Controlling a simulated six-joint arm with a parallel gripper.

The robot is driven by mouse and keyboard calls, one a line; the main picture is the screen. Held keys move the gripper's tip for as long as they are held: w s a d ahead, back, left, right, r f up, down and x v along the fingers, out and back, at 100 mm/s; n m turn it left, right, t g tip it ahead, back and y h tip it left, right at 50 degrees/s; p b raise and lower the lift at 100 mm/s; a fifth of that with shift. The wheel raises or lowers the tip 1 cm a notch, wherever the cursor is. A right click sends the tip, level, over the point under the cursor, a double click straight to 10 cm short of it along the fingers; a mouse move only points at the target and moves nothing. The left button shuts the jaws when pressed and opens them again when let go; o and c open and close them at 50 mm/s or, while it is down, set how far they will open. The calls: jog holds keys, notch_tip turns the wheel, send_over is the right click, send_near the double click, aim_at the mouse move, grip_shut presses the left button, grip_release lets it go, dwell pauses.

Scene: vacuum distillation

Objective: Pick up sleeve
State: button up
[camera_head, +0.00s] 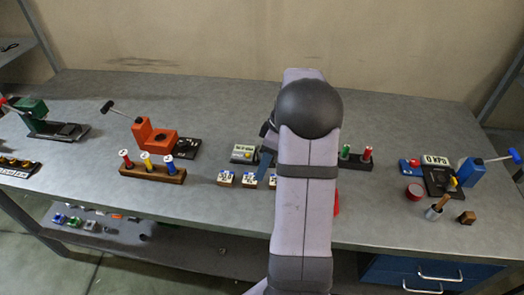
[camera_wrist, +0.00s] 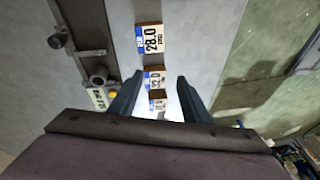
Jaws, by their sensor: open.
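Three small blocks with white and blue number labels stand in a row on the grey table. In the wrist view the far one (camera_wrist: 149,39) reads 28.0. The middle one (camera_wrist: 154,80) seems to read 22.0 and shows between my fingers. The near one (camera_wrist: 157,105) is partly cut off by my gripper's body. I cannot tell which thing is the sleeve. My gripper (camera_wrist: 159,84) is open and empty, pointing down over the row. In the head view my arm hides most of it, and two labelled blocks (camera_head: 226,179) (camera_head: 249,181) show clearly.
A grey device with a yellow button (camera_head: 244,153) stands behind the blocks. A wooden rack with coloured cylinders (camera_head: 152,172) is to their left. An orange press (camera_head: 155,138) and a blue press (camera_head: 471,171) stand at either side. The table's back strip is clear.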

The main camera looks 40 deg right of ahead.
jog(key=shift+w+d+r+n+t+p, duration=0.15)
jog(key=shift+w+d+t+p, duration=0.2)
jog(key=shift+w+d, duration=0.95)
jog(key=shift+w+d+r+n+t+p, duration=0.15)
jog(key=shift+w+d+t+p, duration=0.25)
jog(key=shift+w+d, duration=0.95)
jog(key=shift+w+d+n+t+p, duration=0.2)
jog(key=shift+w+d+t+p, duration=0.15)
jog(key=shift+w+d, duration=0.95)
jog(key=shift+s+a+f+p, duration=0.1)
jog(key=shift+s+f+p, duration=0.05)
jog(key=shift+f+p, duration=0.15)
jog(key=shift+p+x, duration=1.15)
jog(key=shift+x, duration=1.15)
grip_shut()
